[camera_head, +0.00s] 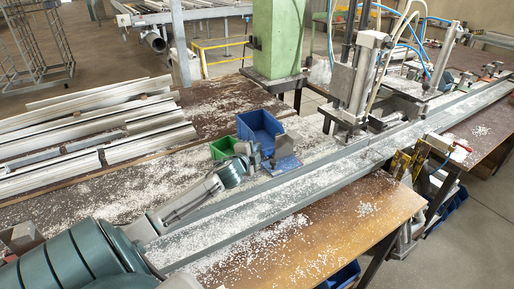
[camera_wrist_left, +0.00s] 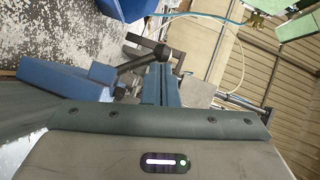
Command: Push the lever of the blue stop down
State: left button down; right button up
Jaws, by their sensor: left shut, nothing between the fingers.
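The blue stop (camera_head: 286,164) sits on the profile rail, just right of my left gripper (camera_head: 256,160) in the head view. In the left wrist view the blue stop (camera_wrist_left: 62,78) is at the left, partly cut off by my wrist. A dark lever-like bar with a round end (camera_wrist_left: 146,57) lies just beyond the fingertips; I cannot tell its exact angle. My left gripper (camera_wrist_left: 158,82) is shut and empty, close to the stop. Whether it touches the lever cannot be told. My right gripper is not in view.
A blue bin (camera_head: 260,129) and a green bin (camera_head: 223,147) stand just behind the gripper. The long rail (camera_head: 255,209), strewn with white chips, runs to the upper right, towards a clamp press (camera_head: 358,85). Aluminium profiles (camera_head: 90,125) lie at the left.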

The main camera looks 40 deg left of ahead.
pick_arm(q)
jog(key=shift+w+a+f+n+g+h+p, duration=0.25)
jog(key=shift+a+f+n+p, duration=0.15)
jog(key=shift+a+p, duration=0.45)
jog(key=shift+w+a+f+n+g+h+p, duration=0.25)
jog(key=shift+a+f+p, duration=0.25)
jog(key=shift+a+p, duration=0.35)
jog(key=shift+f, duration=0.1)
jog(key=shift+a+f, duration=0.3)
jog(key=shift+f, duration=0.05)
jog(key=shift+d, duration=0.15)
